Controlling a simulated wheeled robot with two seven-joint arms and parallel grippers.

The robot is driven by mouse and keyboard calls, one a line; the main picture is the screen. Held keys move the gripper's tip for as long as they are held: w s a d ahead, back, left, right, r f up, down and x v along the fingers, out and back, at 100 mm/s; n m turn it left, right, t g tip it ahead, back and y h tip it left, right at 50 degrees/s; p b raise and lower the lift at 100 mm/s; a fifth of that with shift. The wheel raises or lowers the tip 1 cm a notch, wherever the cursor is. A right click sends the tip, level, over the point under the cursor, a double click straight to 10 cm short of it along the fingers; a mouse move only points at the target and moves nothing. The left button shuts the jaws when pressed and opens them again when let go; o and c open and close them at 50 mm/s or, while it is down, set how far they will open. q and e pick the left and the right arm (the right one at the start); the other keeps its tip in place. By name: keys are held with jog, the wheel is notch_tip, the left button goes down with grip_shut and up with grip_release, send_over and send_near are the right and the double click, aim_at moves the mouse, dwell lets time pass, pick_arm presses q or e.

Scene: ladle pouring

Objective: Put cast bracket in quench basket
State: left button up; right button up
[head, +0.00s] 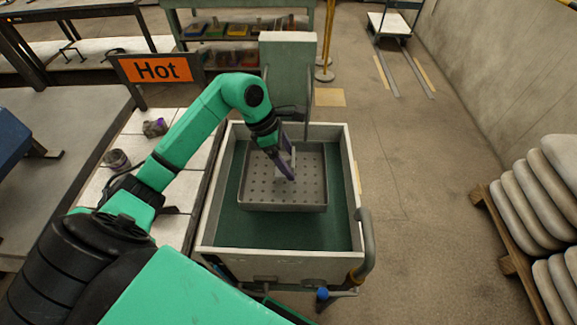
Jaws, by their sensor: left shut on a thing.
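The quench basket (258,195) is a grey perforated tray inside a white-rimmed tank with a dark green interior. My left gripper (287,172), with purple fingers, reaches down over the basket's middle. It is shut on a light grey piece, the cast bracket (291,158), which is partly hidden by the fingers. I cannot tell whether the bracket touches the basket floor. My right gripper is not in view.
Two small dark parts, one (117,160) and another (155,128), sit on the pale tiled surface left of the tank. An orange "Hot" sign (160,69) stands behind them. A bent pipe (363,250) runs at the tank's front right corner. Stacked sacks (530,205) stand at right.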

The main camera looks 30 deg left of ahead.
pick_arm(q)
jog(key=f, duration=0.3)
jog(key=shift+s+f+p, duration=0.25)
jog(key=shift+f+p, duration=0.05)
jog(key=shift+f, duration=0.1)
jog(key=shift+w+f, duration=0.15)
jog(key=shift+f, duration=0.1)
jog(key=o, duration=1.2)
jog(key=shift+o, duration=0.2)
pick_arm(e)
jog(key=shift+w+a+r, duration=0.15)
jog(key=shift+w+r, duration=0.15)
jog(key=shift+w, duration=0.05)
pick_arm(q)
jog(key=shift+r, duration=0.1)
jog(key=b+v, duration=0.2)
jog(key=v, duration=1)
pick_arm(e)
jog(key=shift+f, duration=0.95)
